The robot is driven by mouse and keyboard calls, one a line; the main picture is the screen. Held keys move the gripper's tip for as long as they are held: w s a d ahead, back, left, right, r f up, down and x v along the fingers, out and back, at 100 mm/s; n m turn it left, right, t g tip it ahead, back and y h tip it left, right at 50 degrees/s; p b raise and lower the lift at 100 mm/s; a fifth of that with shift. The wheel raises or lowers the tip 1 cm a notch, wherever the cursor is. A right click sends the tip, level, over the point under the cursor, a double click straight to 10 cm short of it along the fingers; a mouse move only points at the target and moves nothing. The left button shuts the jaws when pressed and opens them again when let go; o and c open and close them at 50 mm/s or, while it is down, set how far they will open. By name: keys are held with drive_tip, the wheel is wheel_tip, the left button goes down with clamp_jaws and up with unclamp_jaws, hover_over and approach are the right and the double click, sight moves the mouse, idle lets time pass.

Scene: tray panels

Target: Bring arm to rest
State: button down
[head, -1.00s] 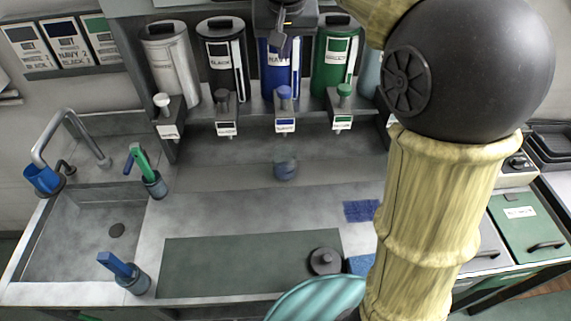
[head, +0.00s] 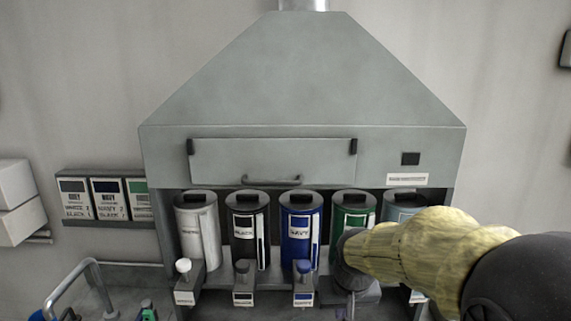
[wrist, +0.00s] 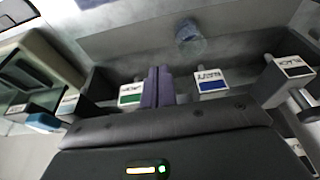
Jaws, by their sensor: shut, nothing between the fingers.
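My arm reaches in from the lower right in the head view, with its yellow-sleeved link pointing left. My gripper (head: 350,300) is in front of the green canister (head: 352,212) and partly covers its lower part. In the wrist view my gripper's fingers (wrist: 156,75) are together with nothing between them. They point between a green-labelled spout (wrist: 131,93) and a navy-labelled spout (wrist: 211,84). I cannot tell whether they touch either one.
White (head: 197,232), black (head: 247,230), navy (head: 300,230) and pale blue canisters (head: 404,203) stand in a row under a grey hood (head: 300,90). A faucet (head: 92,275) is lower left. The wrist view shows a bluish cup (wrist: 189,38).

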drive_tip(key=s+d+f+p, duration=0.1)
drive_tip(key=s+d+f, duration=0.2)
drive_tip(key=s+f, duration=0.3)
drive_tip(key=s, duration=0.4)
drive_tip(key=shift+s+d+f+g, duration=0.25)
drive_tip(key=shift+f+g, duration=0.15)
